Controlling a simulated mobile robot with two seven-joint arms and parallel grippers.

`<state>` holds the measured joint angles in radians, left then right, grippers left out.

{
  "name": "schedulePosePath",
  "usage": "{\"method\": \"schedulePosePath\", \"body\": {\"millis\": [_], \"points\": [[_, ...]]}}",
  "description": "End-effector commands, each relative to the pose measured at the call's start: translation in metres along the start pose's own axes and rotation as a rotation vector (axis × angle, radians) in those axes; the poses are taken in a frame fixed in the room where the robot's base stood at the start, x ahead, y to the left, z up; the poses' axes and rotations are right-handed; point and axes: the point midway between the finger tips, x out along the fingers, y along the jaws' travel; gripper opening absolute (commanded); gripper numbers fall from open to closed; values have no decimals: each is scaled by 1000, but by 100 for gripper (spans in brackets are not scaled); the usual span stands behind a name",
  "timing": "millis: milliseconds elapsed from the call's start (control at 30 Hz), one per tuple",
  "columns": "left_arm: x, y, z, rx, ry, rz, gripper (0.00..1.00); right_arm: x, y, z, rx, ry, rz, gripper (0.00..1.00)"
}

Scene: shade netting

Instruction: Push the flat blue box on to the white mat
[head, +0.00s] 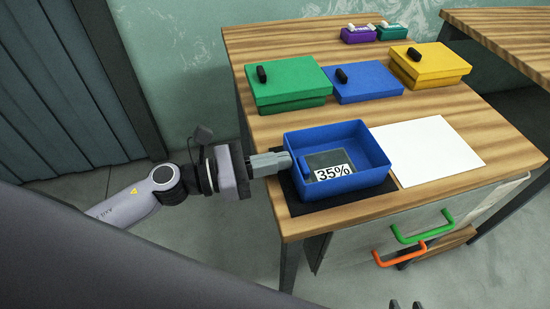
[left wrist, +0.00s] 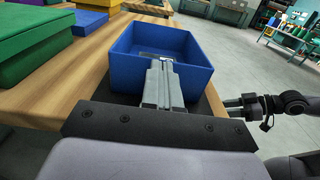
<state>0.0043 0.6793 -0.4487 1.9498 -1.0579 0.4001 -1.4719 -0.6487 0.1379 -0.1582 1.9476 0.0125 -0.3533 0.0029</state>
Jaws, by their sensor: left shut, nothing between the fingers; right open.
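An open, shallow blue box (head: 350,187) sits mostly on a black mat, with a piece of dark netting and a "35%" label inside. It also shows in the left wrist view (left wrist: 190,80). The white mat (head: 435,150) lies flat just right of the box; whether the box's right edge overlaps it, I cannot tell. My left gripper (head: 287,161) is shut and empty, its tips at the box's left wall, apparently touching it. My right gripper (head: 405,304) is open, with only its fingertips showing at the bottom; it also shows in the left wrist view (left wrist: 235,105).
The black mat (head: 300,206) shows at the box's left and front. Behind stand lidded green (head: 287,82), blue (head: 365,82) and yellow (head: 430,64) boxes. Small purple (head: 358,35) and teal (head: 392,32) boxes stand at the back. The white mat's surface is clear. Drawer handles (head: 423,228) protrude below the tabletop.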

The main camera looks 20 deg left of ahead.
Motion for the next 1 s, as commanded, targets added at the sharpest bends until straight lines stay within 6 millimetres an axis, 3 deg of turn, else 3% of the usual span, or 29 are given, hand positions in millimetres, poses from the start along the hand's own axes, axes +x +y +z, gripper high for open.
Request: {"method": "schedulePosePath", "body": {"millis": [200,367,1000], "points": [[2,0,0,0,-1,0,0,0,0,0,1,0,-1,43],[21,1,2,-1,-4,1,0,-3,0,-4,1,0,-1,43],[166,0,0,0,-4,-1,0,-4,-1,-5,-1,0,-2,43]]}}
